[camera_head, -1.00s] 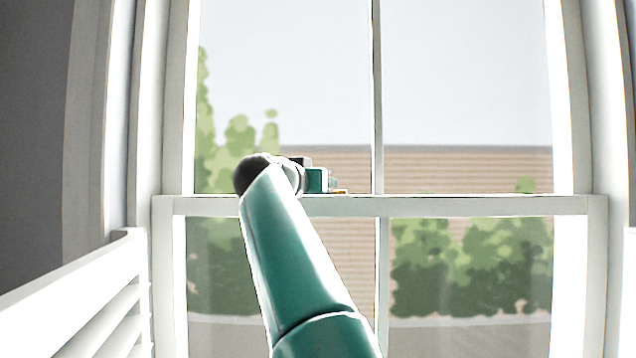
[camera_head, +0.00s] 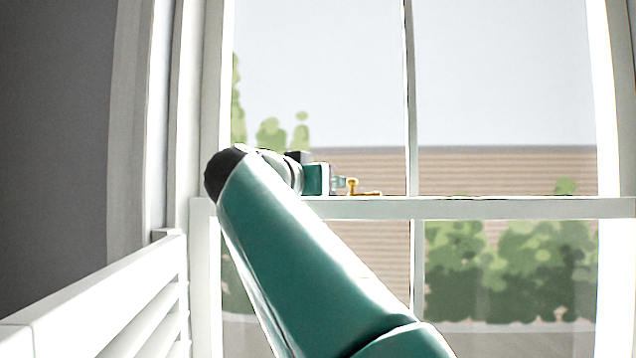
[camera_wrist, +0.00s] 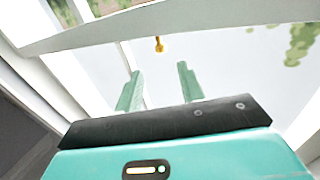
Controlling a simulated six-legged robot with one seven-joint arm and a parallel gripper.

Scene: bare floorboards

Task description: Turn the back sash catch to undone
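The brass sash catch (camera_head: 356,187) sits on top of the meeting rail (camera_head: 480,207), with a small knob standing up and a flat part reaching right. It also shows in the wrist view (camera_wrist: 158,44), beyond the fingertips and roughly between them. My gripper (camera_head: 340,183) is just left of the catch in the head view, at about the height of its knob. In the wrist view my gripper (camera_wrist: 160,78) has its two green fingers spread apart with nothing between them. The fingers appear short of the catch.
The window's left frame (camera_head: 190,90) is close to my elbow. A vertical glazing bar (camera_head: 411,100) rises right of the catch. The rail is clear farther right.

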